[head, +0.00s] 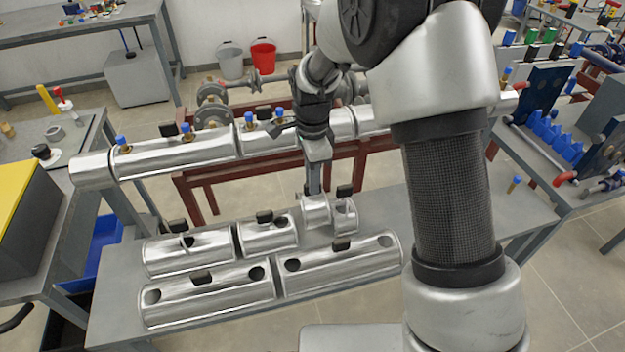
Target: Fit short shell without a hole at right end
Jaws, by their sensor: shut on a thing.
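My gripper (313,190) points down at the grey bench (450,222) and is shut on a short silver shell (316,213), gripping it at its top. No hole shows on the visible part of this shell. Another short curved shell (346,220) with a black handle is close on its right; I cannot tell whether they touch. The long silver pipe assembly (200,150) runs across behind the bench. Its right end (508,101) shows partly beyond my arm, and my arm hides much of its right half.
Several other silver shells lie on the bench: a medium one (268,236), one at the left (190,256), and two long front ones with holes (210,300) (345,268). Blue-capped valves (123,140) stick up from the pipe. A right-hand table (545,160) holds blue parts.

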